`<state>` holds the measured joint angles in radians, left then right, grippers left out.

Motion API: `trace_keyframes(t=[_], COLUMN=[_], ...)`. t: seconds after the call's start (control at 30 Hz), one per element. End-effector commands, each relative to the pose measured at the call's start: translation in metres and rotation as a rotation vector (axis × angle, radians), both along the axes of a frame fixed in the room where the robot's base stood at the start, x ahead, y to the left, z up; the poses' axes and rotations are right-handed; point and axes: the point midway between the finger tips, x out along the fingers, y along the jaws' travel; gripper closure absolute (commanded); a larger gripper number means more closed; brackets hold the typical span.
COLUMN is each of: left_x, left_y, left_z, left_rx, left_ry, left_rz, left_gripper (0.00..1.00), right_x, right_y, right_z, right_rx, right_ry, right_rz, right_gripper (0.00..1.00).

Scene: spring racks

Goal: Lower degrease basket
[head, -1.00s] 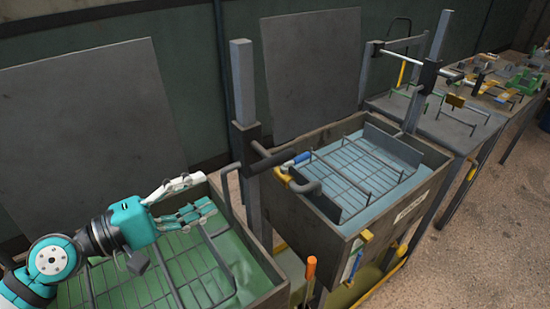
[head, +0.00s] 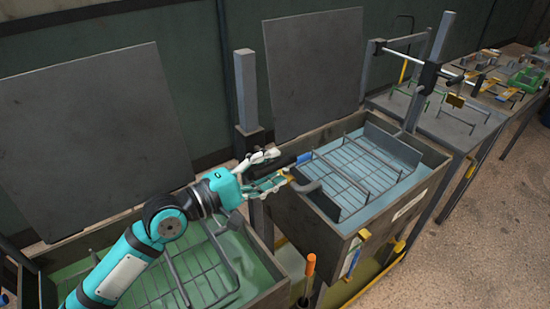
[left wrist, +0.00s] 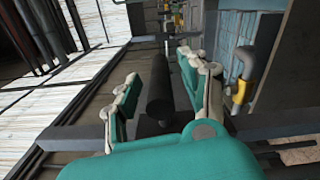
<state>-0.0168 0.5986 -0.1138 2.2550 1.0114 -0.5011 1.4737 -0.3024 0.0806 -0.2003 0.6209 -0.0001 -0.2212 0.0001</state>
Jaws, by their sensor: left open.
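Wire baskets sit in two tanks: one basket (head: 352,168) at the blue liquid in the right tank, another (head: 195,278) in the green liquid in the left tank. I cannot tell by label which is the degrease one. A dark bar with a blue-ended grip (head: 304,158) juts from the post (head: 246,95) between the tanks. My left gripper (head: 281,166) is open, with its fingers either side of this bar. In the left wrist view the dark bar (left wrist: 159,88) lies between the open fingers, contact unclear. My right gripper is not in view.
Panels (head: 90,140) stand behind. A bench (head: 455,125) with parts is at the far right; floor at right is clear.

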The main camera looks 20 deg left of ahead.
Motion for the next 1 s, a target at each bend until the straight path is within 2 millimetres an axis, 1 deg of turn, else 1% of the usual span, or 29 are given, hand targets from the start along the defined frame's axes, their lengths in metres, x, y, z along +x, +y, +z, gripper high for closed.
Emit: trace_keyframes(t=[0.03, 0.13, 0.43, 0.47, 0.8, 1.0], left_x=[0.0043, 0.0086, 0.0104, 0.0103, 0.0102, 0.0101], left_y=[-0.0035, -0.0075, -0.009, -0.0089, -0.0088, -0.0087], left_z=[0.002, 0.0009, -0.0005, -0.0004, -0.0003, -0.0004], left_rx=[-0.002, 0.0, 0.001, 0.001, 0.0, 0.0], left_ry=[-0.001, 0.0, 0.0, 0.0, 0.001, 0.001], left_rz=[-0.001, -0.002, -0.001, -0.001, -0.001, -0.001], left_gripper=[0.55, 0.55, 0.55, 0.57, 1.0, 1.0], right_x=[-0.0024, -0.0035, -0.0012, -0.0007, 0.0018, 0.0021], right_y=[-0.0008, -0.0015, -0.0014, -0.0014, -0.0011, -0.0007], right_z=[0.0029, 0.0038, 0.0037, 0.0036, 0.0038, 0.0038], right_rx=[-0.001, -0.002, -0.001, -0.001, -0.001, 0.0], right_ry=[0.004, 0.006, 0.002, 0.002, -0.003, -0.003], right_rz=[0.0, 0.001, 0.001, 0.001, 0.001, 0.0], right_gripper=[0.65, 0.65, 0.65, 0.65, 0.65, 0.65])
